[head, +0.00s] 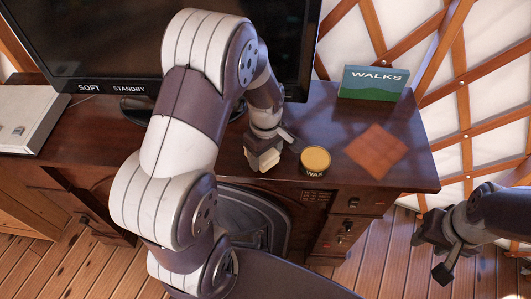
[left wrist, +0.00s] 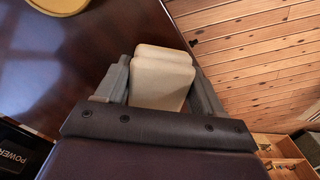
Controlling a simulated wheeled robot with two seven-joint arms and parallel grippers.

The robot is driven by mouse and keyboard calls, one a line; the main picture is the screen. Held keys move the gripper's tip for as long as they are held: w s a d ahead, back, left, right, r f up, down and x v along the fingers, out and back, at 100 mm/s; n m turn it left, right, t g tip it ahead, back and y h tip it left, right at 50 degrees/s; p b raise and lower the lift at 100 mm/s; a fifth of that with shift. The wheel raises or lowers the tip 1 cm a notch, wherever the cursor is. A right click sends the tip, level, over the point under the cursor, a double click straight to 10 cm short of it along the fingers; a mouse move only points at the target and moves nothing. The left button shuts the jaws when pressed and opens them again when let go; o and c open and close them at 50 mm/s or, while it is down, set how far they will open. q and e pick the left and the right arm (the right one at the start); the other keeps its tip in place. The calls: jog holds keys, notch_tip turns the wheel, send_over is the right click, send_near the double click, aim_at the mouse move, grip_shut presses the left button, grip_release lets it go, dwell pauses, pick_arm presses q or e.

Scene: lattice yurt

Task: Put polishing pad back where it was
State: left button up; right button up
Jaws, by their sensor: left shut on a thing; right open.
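The polishing pad (left wrist: 160,78) is a cream, rounded block. My left gripper (head: 264,160) is shut on it, with one finger on each side in the left wrist view. In the head view only a small pale part of the pad (head: 264,164) shows below the fingers, near the front edge of the dark wooden desk (head: 405,172). I cannot tell whether the pad touches the desk. My right gripper (head: 441,246) is open and empty, off the desk's right side above the floor.
A yellow-lidded wax tin (head: 316,161) stands just right of my left gripper. An orange-brown cloth (head: 377,151) lies further right, and a green "WALKS" book (head: 372,83) stands behind it. A monitor (head: 90,45) is at the back, a white box (head: 30,115) at left.

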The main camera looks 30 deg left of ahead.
pick_arm(q)
jog(key=shift+d+f, duration=0.15)
jog(key=shift+f, duration=0.75)
jog(key=shift+a+f, duration=0.15)
jog(key=shift+a, duration=0.15)
jog(key=o, duration=0.7)
jog(key=shift+d, duration=0.1)
jog(key=shift+o, duration=1.2)
jog(key=shift+d, duration=0.1)
jog(key=shift+w, duration=0.1)
